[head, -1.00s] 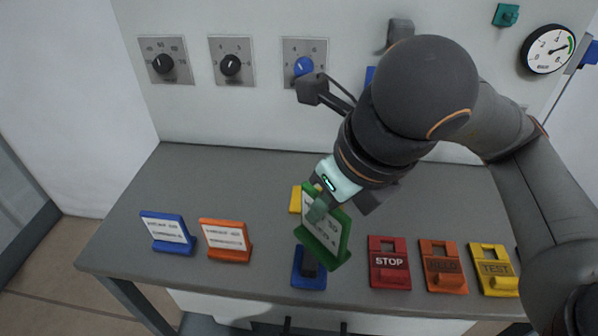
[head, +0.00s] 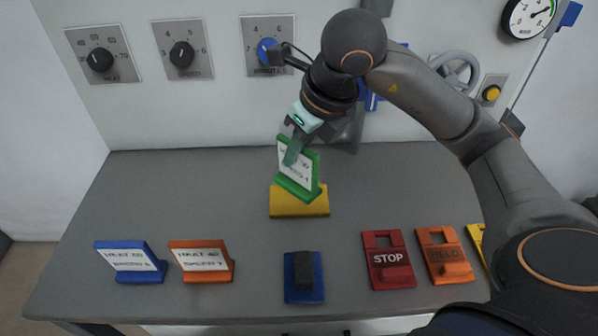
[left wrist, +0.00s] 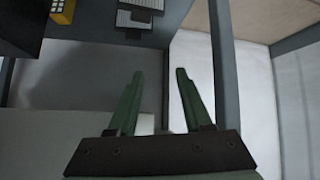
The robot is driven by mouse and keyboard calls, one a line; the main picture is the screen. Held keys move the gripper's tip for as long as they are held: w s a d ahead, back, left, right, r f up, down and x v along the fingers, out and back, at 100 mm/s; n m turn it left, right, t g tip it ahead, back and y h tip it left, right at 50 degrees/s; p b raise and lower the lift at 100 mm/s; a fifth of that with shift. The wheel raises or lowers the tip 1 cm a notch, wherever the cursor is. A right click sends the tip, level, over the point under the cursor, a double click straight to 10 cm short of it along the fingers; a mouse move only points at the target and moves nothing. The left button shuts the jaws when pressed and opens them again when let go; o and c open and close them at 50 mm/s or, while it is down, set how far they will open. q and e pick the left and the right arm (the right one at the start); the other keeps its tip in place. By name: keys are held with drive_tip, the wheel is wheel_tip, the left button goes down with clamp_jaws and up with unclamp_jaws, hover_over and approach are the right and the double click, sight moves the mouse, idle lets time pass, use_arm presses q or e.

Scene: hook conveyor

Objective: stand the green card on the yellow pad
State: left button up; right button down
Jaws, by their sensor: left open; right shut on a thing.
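The green card (head: 300,170), a white panel in a green frame with a foot, is in the head view. My right gripper (head: 292,152) is shut on its upper left part. The card is slightly tilted, just above or at the yellow pad (head: 300,206); I cannot tell whether they touch. The card hides part of the pad's back. My left gripper (left wrist: 155,100) shows only in the left wrist view, open and empty, away from the card.
A blue card (head: 130,262) and an orange card (head: 202,262) stand at the left. A blue block with a dark top (head: 304,278) is in front. The red STOP tag (head: 388,262) and orange HELD tag (head: 440,256) lie at the right. The table's left back is clear.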

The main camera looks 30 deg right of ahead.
sight(299, 167)
drive_tip(key=w+f, duration=0.1)
drive_tip(key=d+f, duration=0.1)
drive_tip(key=shift+w+d+f, duration=0.2)
drive_tip(key=shift+w+f, duration=0.1)
drive_tip(key=shift+w, duration=0.05)
drive_tip(key=f, duration=0.2)
drive_tip(key=f+b, duration=0.1)
drive_tip(key=shift+w+d+f, duration=0.15)
drive_tip(key=shift+w+d, duration=0.1)
drive_tip(key=shift+d, duration=0.05)
drive_tip(key=shift+f, duration=0.25)
drive_tip(key=shift+f, duration=0.1)
drive_tip(key=c, duration=0.9)
unclamp_jaws()
